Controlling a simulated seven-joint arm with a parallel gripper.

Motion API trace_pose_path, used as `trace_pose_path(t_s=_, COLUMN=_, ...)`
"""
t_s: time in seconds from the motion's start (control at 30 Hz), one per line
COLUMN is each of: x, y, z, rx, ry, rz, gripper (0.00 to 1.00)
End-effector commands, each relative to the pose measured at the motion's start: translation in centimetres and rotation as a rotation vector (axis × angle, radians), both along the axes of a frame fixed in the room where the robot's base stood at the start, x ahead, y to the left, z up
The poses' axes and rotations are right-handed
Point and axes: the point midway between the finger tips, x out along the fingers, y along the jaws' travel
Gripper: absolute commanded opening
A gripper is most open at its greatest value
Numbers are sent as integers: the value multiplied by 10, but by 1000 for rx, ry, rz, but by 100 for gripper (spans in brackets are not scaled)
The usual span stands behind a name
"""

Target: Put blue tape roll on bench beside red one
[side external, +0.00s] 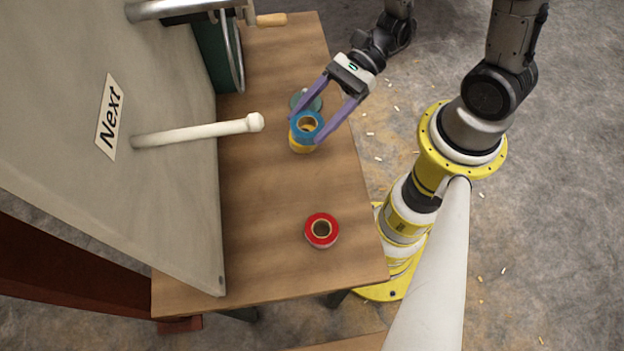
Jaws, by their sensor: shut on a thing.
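A blue tape roll (299,138) is between the purple fingers of my gripper (308,121), at the far part of the bench. A yellow roll (302,148) shows directly below the blue one. I cannot tell whether the two touch. My gripper is shut on the blue roll, with one finger on each side of it. The red tape roll (322,243) lies flat on the wooden bench (270,215) nearer the front edge, well apart from the gripper.
A grey panel (170,190) with a "Next" sign (110,117) stands along the bench's left side. A white peg (200,132) juts from it toward the blue roll. A green round thing (306,100) sits behind the rolls. Bench around the red roll is clear.

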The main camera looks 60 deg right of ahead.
Motion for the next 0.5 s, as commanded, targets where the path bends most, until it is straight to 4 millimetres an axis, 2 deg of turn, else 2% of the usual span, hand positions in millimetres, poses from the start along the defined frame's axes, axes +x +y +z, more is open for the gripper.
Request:
trace_pose_path(t_s=0.03, x=-8, y=12, z=-3, rx=1, ry=4, rz=43, gripper=12)
trace_pose_path(t_s=0.2, x=-29, y=35, z=-8, rx=0, ry=2, rz=144, gripper=12)
trace_pose_path(t_s=0.37, x=-37, y=43, z=-13, rx=1, ry=2, rz=184, gripper=12)
trace_pose_path(t_s=0.5, x=-39, y=44, z=-33, rx=1, ry=6, rz=190, gripper=12)
